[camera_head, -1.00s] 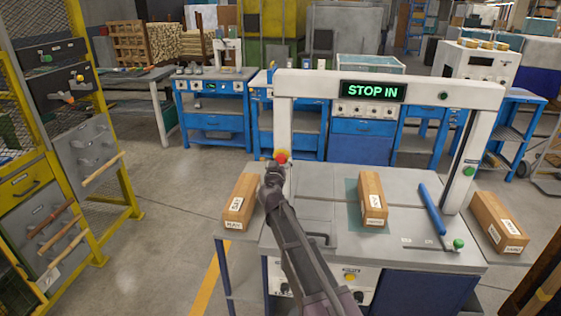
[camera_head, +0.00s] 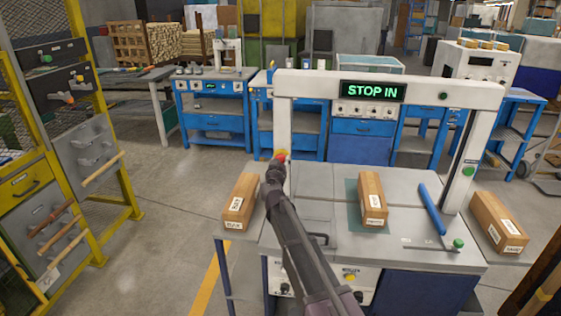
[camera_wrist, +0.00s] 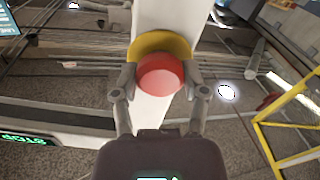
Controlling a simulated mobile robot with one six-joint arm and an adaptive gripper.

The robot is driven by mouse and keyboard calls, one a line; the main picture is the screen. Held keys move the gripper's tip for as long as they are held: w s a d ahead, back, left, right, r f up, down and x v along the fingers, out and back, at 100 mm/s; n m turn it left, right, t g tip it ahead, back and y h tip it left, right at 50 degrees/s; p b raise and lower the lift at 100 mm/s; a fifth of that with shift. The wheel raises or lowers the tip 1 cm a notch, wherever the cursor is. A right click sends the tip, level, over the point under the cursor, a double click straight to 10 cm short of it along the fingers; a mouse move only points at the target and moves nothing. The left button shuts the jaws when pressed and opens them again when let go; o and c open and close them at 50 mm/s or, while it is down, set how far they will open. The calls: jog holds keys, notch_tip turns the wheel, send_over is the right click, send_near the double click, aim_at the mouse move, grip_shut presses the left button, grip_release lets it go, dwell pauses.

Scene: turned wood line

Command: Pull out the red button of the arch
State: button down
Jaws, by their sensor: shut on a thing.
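The white arch (camera_head: 390,78) stands over a grey worktable, and its green display (camera_head: 373,91) reads "STOP IN". The red button (camera_head: 281,155) sits on the arch's left post, partly hidden by my gripper (camera_head: 276,166) in the head view. In the wrist view the red button (camera_wrist: 160,74) shows as a round cap in front of a yellow collar (camera_wrist: 158,43) on the white post. My gripper (camera_wrist: 160,82) is shut on the red button, with one finger on each side of it.
A yellow-framed rack (camera_head: 112,165) with drawers is at the left, with clear floor between.

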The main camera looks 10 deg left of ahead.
jog(key=shift+s, duration=0.85)
jog(key=shift+c, duration=0.6)
grip_release()
jog(key=shift+s, duration=0.15)
jog(key=s, duration=1.1)
jog(key=shift+s, duration=0.4)
